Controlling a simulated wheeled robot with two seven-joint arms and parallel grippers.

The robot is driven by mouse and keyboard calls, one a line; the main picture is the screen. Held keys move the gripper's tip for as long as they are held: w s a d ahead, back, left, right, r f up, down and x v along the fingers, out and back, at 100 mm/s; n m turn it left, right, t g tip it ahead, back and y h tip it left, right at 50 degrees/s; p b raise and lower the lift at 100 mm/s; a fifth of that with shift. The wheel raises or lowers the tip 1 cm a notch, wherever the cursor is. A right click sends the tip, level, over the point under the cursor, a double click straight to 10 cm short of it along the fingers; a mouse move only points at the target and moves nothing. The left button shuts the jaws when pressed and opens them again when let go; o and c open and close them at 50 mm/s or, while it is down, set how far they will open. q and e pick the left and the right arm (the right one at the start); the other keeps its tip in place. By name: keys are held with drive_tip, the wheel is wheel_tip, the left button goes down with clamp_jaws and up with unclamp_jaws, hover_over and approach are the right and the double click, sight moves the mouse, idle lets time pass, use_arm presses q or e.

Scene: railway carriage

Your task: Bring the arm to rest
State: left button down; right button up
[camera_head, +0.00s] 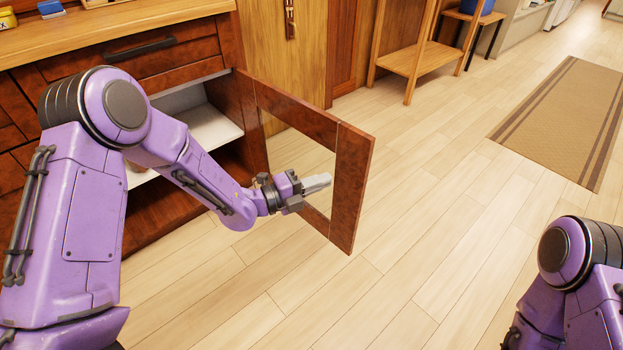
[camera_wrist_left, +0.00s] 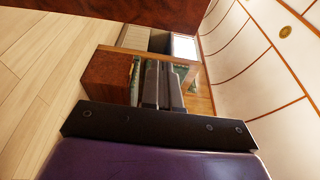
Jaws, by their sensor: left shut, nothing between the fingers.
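My left gripper (camera_head: 318,183) is shut and empty, in front of the open cabinet door (camera_head: 352,190) in the head view. From this angle I cannot tell whether it touches the door. The left arm (camera_head: 190,170) reaches across from the left, past the cabinet opening. In the left wrist view the shut grey fingers (camera_wrist_left: 162,85) point away from the camera. In the head view, only part of my right arm (camera_head: 575,260) shows at the lower right; its gripper is out of view.
The wooden cabinet (camera_head: 190,62) stands at the left, its door swung out, with a white shelf (camera_head: 215,130) inside. A wooden rack (camera_head: 415,62) and small table (camera_head: 474,17) stand at the back. A brown striped rug (camera_head: 565,115) lies right. The middle floor is clear.

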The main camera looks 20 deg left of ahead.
use_arm(q)
drive_tip(key=s+a, duration=0.3)
drive_tip(key=s, duration=0.4)
drive_tip(key=shift+a+p, duration=0.35)
drive_tip(key=shift+s, duration=0.1)
